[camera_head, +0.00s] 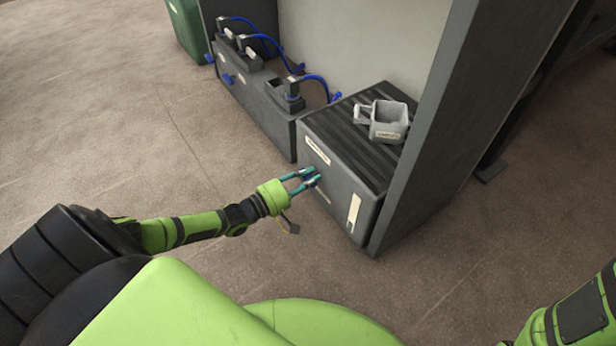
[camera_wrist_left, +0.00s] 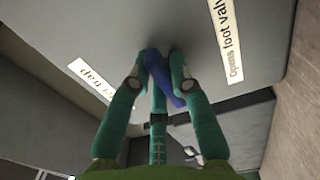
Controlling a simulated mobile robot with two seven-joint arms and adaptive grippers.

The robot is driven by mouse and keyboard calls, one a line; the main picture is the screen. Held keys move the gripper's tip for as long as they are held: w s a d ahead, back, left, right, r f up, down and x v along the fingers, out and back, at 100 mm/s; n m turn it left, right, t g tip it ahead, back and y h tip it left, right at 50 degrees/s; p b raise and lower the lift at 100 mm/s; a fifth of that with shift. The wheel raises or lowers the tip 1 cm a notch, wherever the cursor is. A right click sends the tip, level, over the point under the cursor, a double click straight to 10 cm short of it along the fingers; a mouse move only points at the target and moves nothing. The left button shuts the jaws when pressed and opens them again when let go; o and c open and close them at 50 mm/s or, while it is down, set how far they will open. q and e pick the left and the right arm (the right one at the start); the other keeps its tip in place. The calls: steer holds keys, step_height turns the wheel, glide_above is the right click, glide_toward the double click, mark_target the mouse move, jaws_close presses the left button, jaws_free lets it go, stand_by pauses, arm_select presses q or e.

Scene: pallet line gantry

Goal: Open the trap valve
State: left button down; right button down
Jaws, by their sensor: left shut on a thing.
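The trap valve's blue handle (camera_wrist_left: 162,76) sticks out from a grey panel in the left wrist view. It lies between the teal fingers of my left gripper (camera_head: 311,177), which are shut on it. In the head view the gripper is against the front of a grey box (camera_head: 335,186) with a slatted top, and its fingers hide the handle. A white label ending in "trap" (camera_wrist_left: 91,78) is beside the handle, and another reads "Opens foot valve" (camera_wrist_left: 228,38). My right arm shows at the lower right; its gripper is out of view.
A grey jug (camera_head: 388,121) with a label stands on the slatted top. A long grey unit (camera_head: 258,107) with blue hoses is behind to the left, near a green bin (camera_head: 186,28). A tall grey post (camera_head: 432,130) rises at the right. The floor at left is clear.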

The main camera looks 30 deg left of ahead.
stand_by(0.3)
arm_select(q)
steer(key=c, duration=1.1)
jaws_free()
steer(key=v, duration=1.2)
